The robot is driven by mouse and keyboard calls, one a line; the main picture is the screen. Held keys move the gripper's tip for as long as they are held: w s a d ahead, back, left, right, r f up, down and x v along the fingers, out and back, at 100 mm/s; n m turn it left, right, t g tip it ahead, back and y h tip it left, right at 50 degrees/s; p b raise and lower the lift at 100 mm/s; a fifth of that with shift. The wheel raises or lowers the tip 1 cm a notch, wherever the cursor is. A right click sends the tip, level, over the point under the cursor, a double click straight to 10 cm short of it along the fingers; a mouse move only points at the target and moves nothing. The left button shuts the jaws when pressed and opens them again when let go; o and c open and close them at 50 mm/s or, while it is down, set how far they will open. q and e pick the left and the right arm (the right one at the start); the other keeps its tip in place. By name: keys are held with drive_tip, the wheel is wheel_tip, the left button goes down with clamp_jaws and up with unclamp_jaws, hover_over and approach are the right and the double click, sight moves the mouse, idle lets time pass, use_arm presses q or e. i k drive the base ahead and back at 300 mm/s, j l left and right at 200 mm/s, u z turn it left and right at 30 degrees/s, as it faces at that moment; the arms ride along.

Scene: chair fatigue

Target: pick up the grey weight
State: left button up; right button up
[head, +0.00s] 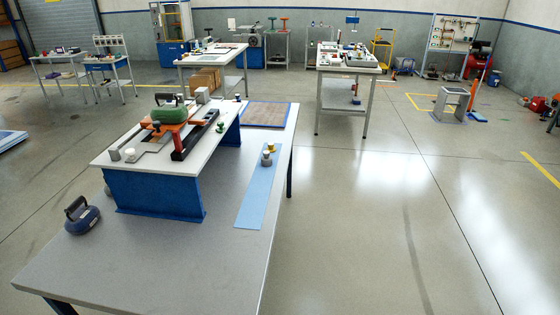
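No large weight in the head view is plainly grey. A dark blue, rounded weight with a black handle (82,218) stands upright on the grey table (190,262), at its left side. A green rounded weight (170,112) sits on an orange part of the test rig on the raised blue stand (155,194). A small grey cylinder (267,160) stands on the light blue strip (260,195), close to a small yellowish piece (270,148). I cannot tell which of these is the grey weight. Neither of my grippers is in view.
The rig has a black rail (196,135) and a grey block (203,95). A brown mat with a blue edge (265,114) lies behind the strip. The table front is bare. Open floor (370,220) lies to the right; other worktables (347,68) stand farther back.

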sight(266, 160)
drive_tip(key=i+l, duration=0.15)
drive_tip(key=l, duration=0.2)
drive_tip(key=i+l+u, duration=0.1)
drive_tip(key=l, duration=0.2)
drive_tip(key=i+l, duration=0.1)
drive_tip(key=l, duration=0.25)
drive_tip(key=i+l+u, duration=0.1)
drive_tip(key=l, duration=0.25)
